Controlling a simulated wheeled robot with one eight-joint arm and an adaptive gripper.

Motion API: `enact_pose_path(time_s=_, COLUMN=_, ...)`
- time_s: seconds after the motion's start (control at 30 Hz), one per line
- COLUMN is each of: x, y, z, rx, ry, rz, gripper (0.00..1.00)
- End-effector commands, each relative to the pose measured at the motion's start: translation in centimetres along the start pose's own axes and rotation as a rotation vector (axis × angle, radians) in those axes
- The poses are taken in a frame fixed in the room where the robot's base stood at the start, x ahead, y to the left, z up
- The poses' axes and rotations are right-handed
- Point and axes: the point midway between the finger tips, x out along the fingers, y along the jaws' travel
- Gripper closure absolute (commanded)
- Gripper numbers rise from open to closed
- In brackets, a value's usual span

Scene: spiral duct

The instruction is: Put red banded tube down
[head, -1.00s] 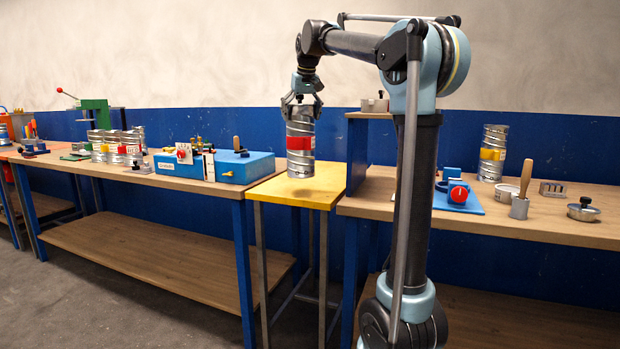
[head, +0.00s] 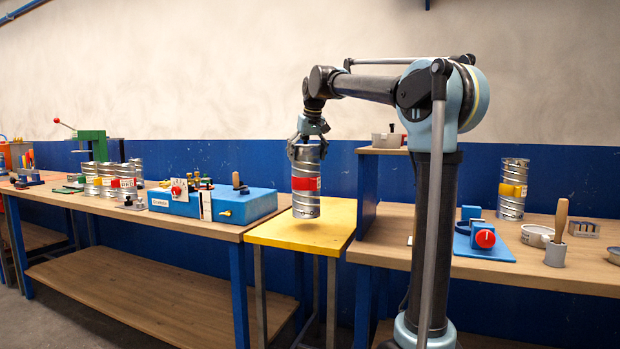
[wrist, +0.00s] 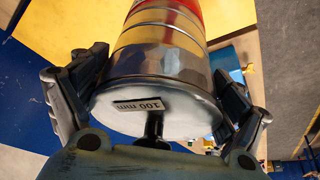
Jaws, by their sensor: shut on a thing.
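The red banded tube (head: 306,184) is a silver spiral duct piece with a red band and a white label. It hangs upright in my gripper (head: 307,145), over the yellow table (head: 318,236). My gripper's fingers (wrist: 155,110) stand on both sides of that end, shut on the tube.
A blue box (head: 225,203) with a red knob stands on the left bench. A red-banded silver tube (head: 122,180) stands farther left. A blue upright panel (head: 367,195) borders the yellow table on the right. A yellow-banded tube (head: 513,188) and a blue fixture (head: 482,243) stand on the right bench.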

Motion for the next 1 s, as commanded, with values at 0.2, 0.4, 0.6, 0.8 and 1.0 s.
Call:
enact_pose_path(time_s=0.2, x=1.1, y=-0.6, z=0.3, rx=-0.006, ry=0.0, rz=-0.002, gripper=0.67)
enact_pose_path(time_s=0.4, x=3.2, y=-0.7, z=1.2, rx=-0.008, ry=0.001, rz=-0.003, gripper=0.67)
enact_pose_path(time_s=0.6, x=4.6, y=-0.8, z=1.8, rx=-0.008, ry=0.001, rz=-0.003, gripper=0.67)
enact_pose_path(time_s=0.8, x=4.6, y=-0.7, z=1.8, rx=-0.007, ry=0.0, rz=-0.003, gripper=0.0)
enact_pose_path(time_s=1.0, x=4.6, y=-0.7, z=1.8, rx=-0.007, ry=0.0, rz=-0.003, gripper=0.0)
